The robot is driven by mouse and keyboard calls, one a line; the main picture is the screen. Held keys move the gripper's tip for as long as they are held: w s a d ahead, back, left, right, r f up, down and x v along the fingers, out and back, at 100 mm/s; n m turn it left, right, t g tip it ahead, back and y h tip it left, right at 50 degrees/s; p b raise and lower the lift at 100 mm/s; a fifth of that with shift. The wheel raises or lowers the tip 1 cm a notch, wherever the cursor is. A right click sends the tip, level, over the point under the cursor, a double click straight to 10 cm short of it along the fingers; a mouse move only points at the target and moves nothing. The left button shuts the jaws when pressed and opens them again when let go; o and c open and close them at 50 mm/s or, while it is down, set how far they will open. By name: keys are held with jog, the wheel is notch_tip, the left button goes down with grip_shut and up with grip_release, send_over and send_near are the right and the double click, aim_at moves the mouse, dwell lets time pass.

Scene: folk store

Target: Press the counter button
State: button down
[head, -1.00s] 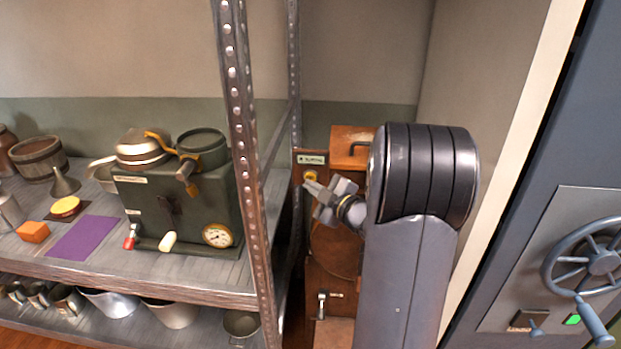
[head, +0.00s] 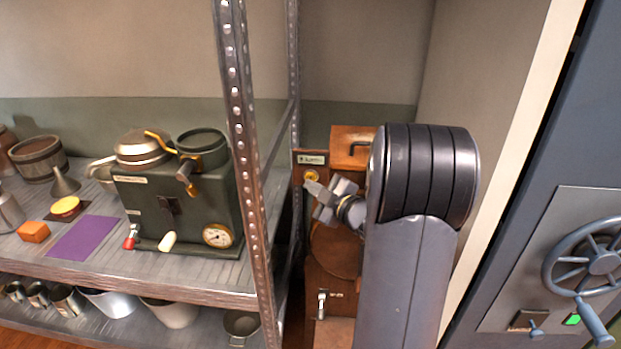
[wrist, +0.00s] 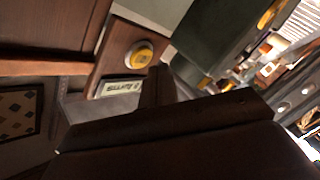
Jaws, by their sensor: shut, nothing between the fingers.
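The counter button (head: 311,176) is a round gold-yellow button on a brown wooden panel, just below a small pale label plate. It also shows in the wrist view (wrist: 139,54), upside down relative to the label, with its face unobstructed. My gripper (head: 309,187) is shut and empty. Its tips are at the lower edge of the button in the head view. In the wrist view my gripper (wrist: 158,84) points at the panel, its tips beside the label and off to the side of the button. I cannot tell whether they touch anything.
The metal shelf post (head: 243,150) stands close left of the panel. A green machine (head: 185,215) with a gauge sits on the shelf beyond it. A blue-grey door with a handwheel (head: 602,262) is at the right. A lever (head: 322,305) is lower on the wooden cabinet.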

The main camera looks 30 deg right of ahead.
jog(key=shift+w+d, duration=0.25)
jog(key=shift+w, duration=0.1)
jog(key=shift+w+d, duration=0.2)
jog(key=shift+w, duration=0.15)
dwell(0.9)
dwell(0.3)
jog(key=shift+s+a+b, duration=0.4)
jog(key=shift+s+a, duration=0.05)
jog(key=shift+s, duration=0.25)
jog(key=s+a, duration=0.2)
jog(key=s+b, duration=0.1)
jog(key=s, duration=0.1)
jog(key=shift+s+a, duration=0.1)
jog(key=shift+a, duration=0.3)
dwell(0.4)
